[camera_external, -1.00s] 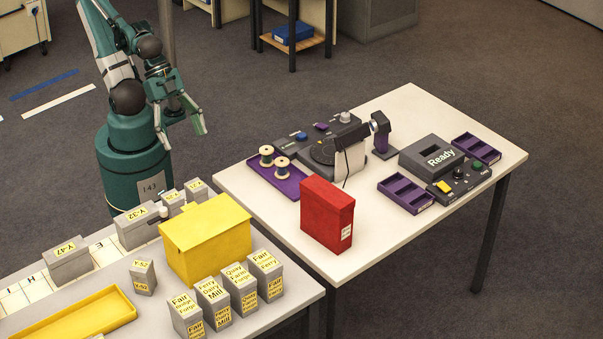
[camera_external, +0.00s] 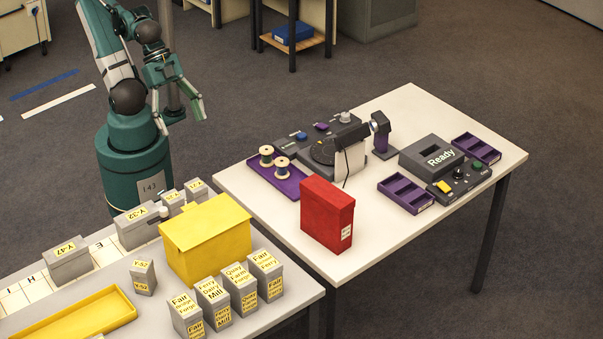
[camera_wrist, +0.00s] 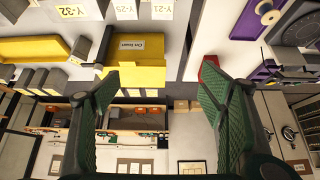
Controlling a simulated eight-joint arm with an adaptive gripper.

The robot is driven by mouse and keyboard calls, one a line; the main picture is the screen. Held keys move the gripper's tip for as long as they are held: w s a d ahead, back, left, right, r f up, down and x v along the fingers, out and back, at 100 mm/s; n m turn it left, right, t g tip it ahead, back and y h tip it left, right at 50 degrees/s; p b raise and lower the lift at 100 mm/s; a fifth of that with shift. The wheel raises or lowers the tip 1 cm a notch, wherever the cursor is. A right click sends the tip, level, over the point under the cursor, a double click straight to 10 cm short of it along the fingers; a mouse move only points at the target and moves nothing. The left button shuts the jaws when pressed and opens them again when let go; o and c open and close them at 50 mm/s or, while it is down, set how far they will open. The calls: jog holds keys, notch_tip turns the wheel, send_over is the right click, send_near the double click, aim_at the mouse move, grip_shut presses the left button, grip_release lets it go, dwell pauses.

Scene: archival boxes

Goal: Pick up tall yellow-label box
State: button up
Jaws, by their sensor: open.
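Several tall grey boxes with yellow labels stand in a row at the front right of the near grey table, among them the "Ferry Dairy Mill" box (camera_external: 213,302), the "Quay" box (camera_external: 241,287) and the "Ferry" box (camera_external: 266,275). A smaller grey box with yellow labels (camera_external: 143,276) stands alone to their left. My gripper (camera_external: 183,116) is open and empty, high beside my own base and apart from all the boxes. In the wrist view its two spread fingers (camera_wrist: 160,78) have nothing between them; grey boxes (camera_wrist: 52,78) show at left.
A big yellow box (camera_external: 205,240) stands just behind the row. More labelled grey boxes (camera_external: 68,260) line the back edge, and a yellow tray (camera_external: 110,312) lies at front left. The white table (camera_external: 400,265) holds a red box (camera_external: 327,215) and devices.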

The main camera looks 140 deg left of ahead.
jog(key=w+d+r+m+g+p, duration=0.15)
jog(key=w+r+m, duration=0.45)
jog(key=w, duration=0.6)
jog(key=m+g+h+p, duration=0.1)
jog(key=m+g+p, duration=0.55)
jog(key=m, duration=0.55)
send_over(266, 260)
notch_tip(266, 260, down, 6)
jog(key=f+t, duration=0.1)
notch_tip(266, 260, down, 21)
jog(key=shift+s+d+r, duration=0.1)
jog(key=shift+r, duration=0.05)
jog(key=shift+d+f, duration=0.15)
jog(key=shift+f, duration=1.15)
